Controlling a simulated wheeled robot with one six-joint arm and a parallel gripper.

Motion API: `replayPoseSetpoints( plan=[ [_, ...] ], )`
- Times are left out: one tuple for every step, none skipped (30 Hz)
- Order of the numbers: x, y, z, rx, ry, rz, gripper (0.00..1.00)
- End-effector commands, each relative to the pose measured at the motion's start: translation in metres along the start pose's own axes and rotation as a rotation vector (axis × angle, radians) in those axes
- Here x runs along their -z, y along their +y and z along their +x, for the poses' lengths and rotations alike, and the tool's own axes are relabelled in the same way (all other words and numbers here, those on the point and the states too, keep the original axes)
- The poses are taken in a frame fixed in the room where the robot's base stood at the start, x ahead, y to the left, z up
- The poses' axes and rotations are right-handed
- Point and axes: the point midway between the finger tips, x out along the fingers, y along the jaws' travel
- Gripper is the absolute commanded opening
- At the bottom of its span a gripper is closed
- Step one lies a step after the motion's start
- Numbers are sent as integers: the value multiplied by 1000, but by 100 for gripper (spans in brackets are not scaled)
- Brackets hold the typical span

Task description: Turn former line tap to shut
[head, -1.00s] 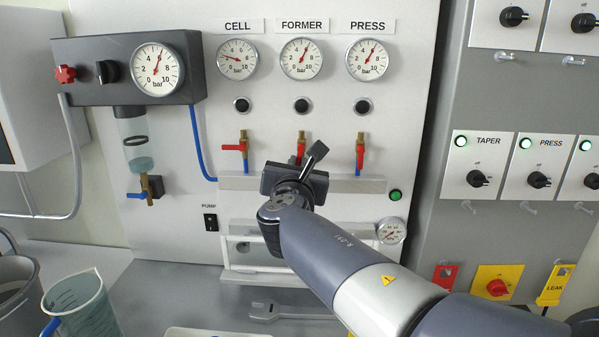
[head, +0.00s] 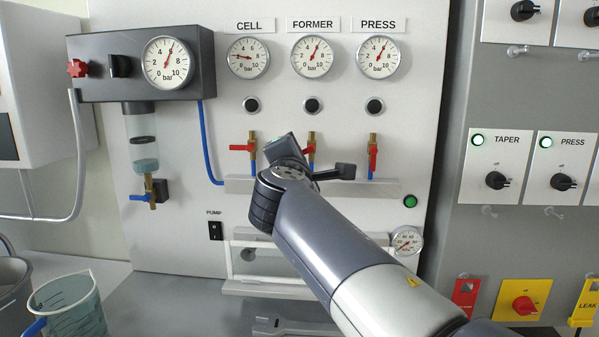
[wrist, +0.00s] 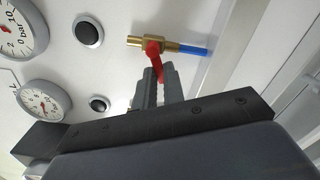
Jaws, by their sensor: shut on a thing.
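The former tap is the middle brass tap (head: 312,137) under the FORMER gauge (head: 312,56), with a red lever (head: 310,149). In the wrist view the tap (wrist: 137,42) has a blue hose, and its red lever (wrist: 153,49) stands nearly across the pipe, slightly slanted toward the hose side. My gripper (wrist: 159,80) is shut on this lever, one finger at each side. In the head view my gripper (head: 305,163) and wrist cover the lower part of the tap. The FORMER needle stands a little past the middle of its scale.
The cell tap (head: 243,147) at the left has its lever sideways; the press tap (head: 373,150) at the right has its lever downward. A grey ledge (head: 388,188) runs below the taps. A regulator box (head: 205,70) and a jug (head: 75,310) are to the left.

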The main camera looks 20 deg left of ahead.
Motion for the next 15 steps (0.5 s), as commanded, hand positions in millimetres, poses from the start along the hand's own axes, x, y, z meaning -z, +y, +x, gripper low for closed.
replayPoseSetpoints(
  plan=[
    [2,-2,0,-1,0,44,0],
    [1,-1,0,-1,-1,70,0],
    [1,0,0,-1,-1,107,0],
    [1,1,0,0,-1,132,0],
    [1,2,0,0,-1,157,0],
    [1,2,0,0,-1,189,0],
    [0,3,0,0,-1,213,0],
    [0,4,0,0,-1,233,0],
    [0,5,0,0,0,263,0],
    [0,5,0,0,0,282,0],
    [0,6,0,0,0,301,0],
    [0,7,0,0,0,325,0],
    [0,7,0,0,0,340,0],
    [0,7,0,1,0,356,0],
    [-1,8,0,1,0,376,0]
  ],
)
